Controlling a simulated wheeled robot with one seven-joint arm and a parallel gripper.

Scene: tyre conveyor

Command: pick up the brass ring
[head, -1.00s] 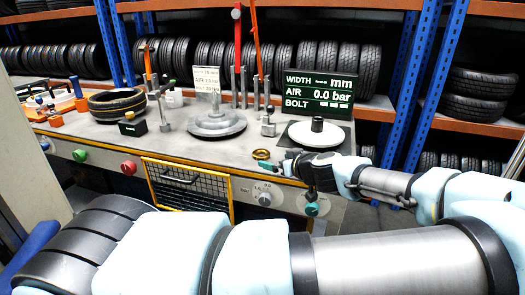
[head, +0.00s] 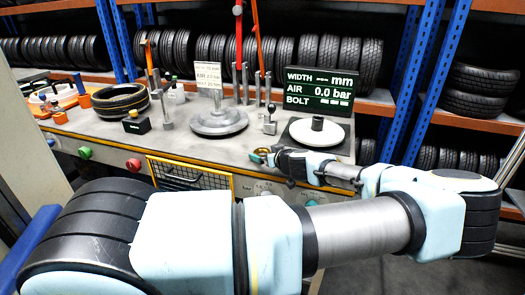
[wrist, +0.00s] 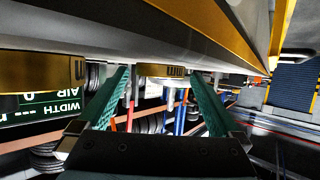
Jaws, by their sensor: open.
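The brass ring (head: 259,155) lies near the front edge of the grey bench, left of the black-and-white round plate. My gripper (head: 269,158) is at bench-top height right beside the ring, small and partly hidden by my wrist in the head view. In the wrist view, which is upside down, my two green fingers (wrist: 158,84) stand apart. A brass band with dark marks, apparently the ring (wrist: 162,70), shows edge-on between the fingertips. I cannot tell whether either finger touches it. A similar brass band shows at the left.
The bench (head: 205,150) carries a tyre (head: 120,98), a stepped grey disc (head: 218,122), a knobbed tool (head: 269,120), a white round plate (head: 317,132) and a display sign (head: 320,90). A wire-mesh panel (head: 190,178) is on its front. Tyre racks stand behind.

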